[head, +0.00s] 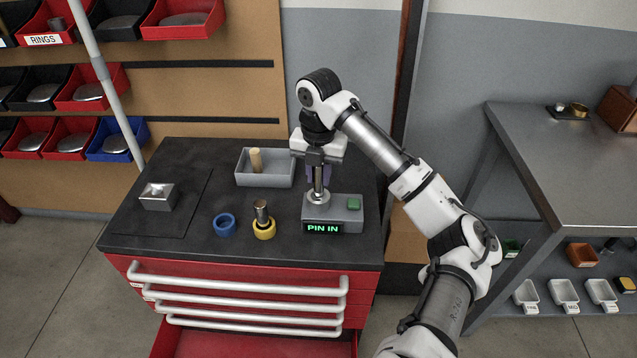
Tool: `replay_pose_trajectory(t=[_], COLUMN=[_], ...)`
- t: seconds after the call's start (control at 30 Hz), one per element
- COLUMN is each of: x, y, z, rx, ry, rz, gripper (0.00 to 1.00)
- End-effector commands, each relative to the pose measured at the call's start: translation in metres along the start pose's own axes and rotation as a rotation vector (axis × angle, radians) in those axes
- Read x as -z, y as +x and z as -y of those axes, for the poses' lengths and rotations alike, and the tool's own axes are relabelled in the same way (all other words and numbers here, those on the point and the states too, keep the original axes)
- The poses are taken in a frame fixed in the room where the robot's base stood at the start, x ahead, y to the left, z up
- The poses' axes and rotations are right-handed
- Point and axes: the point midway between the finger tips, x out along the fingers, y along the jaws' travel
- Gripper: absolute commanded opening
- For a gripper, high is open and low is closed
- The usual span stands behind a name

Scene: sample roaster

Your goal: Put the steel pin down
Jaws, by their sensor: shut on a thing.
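My gripper (318,172) points down over the grey device (348,212) at the right of the black bench top. It is shut on the steel pin (318,187), whose lower end meets the round silver seat (317,198) on top of the device. The pin looks upright; its upper part is hidden by the fingers, and I cannot see how deep it sits.
A dark metallic pin (262,210) stands in a yellow ring (264,231), beside a blue ring (224,225). A grey tray (278,181) holds a wooden peg (256,161). The bench's front left is clear. An open red drawer (250,342) juts out below.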

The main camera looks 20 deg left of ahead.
Motion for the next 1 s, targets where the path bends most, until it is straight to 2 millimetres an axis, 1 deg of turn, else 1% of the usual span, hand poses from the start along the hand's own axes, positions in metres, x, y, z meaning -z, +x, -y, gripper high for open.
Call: replay_pose_trajectory(t=[0.1,0.2,0.57,0.6,0.73,1.0], x=[0.0,0.0,0.0,0.0,0.0,0.0], y=[0.018,0.03,0.035,0.035,0.035,0.034], z=[0.0,0.0,0.0,0.0,0.0,0.0], rx=[0.0,-0.001,-0.001,0.0,0.0,0.0], ry=[0.0,0.0,-0.001,-0.001,-0.001,-0.001], rz=[-0.002,0.0,0.0,0.0,0.0,0.0], gripper=[0.0,0.0,0.0,0.27,0.44,0.44])
